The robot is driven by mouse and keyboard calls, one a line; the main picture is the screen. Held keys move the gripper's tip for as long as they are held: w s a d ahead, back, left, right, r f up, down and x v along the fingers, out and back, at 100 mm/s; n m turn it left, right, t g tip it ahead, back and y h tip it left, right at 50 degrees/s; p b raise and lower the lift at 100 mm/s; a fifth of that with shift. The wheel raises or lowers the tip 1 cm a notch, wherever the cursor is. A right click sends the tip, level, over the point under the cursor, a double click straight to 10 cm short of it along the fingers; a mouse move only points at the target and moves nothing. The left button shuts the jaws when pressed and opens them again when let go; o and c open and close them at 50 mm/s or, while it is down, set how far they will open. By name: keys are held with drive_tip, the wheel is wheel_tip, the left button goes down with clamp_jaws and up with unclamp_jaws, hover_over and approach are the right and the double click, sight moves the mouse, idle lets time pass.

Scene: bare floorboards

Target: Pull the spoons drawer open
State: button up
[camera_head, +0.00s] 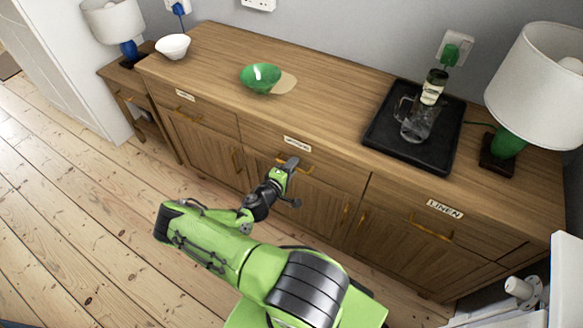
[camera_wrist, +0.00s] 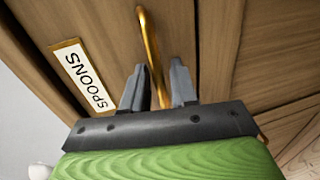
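The spoons drawer (camera_head: 335,175) is the middle drawer of the wooden sideboard, and its front looks flush with the sideboard. Its white label (camera_wrist: 84,76) reads SPOONS in the wrist view; the label (camera_head: 297,144) is too small to read in the head view. A brass bar handle (camera_wrist: 149,45) is on the drawer front. My gripper (camera_wrist: 157,85) is open at the handle, with one dark finger on each side of it and gaps visible. In the head view my gripper (camera_head: 290,166) is at the drawer front and hides part of the handle.
The LINEN drawer (camera_head: 465,225) is at right, another labelled drawer (camera_head: 205,111) at left. Cupboard doors (camera_head: 310,200) are below. On top stand a white bowl (camera_head: 173,46), a green bowl (camera_head: 260,79) and a black tray (camera_head: 440,150) with a jug. Floorboards (camera_head: 80,190) at left are clear.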

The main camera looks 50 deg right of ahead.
clamp_jaws()
drive_tip(key=f+v, duration=0.2)
drive_tip(key=v, duration=1.1)
drive_tip(key=a+f+v, duration=0.1)
drive_tip(key=f+v, duration=0.2)
drive_tip(key=v, duration=1.1)
drive_tip(key=shift+s, duration=0.15)
unclamp_jaws()
drive_tip(key=shift+d, duration=0.1)
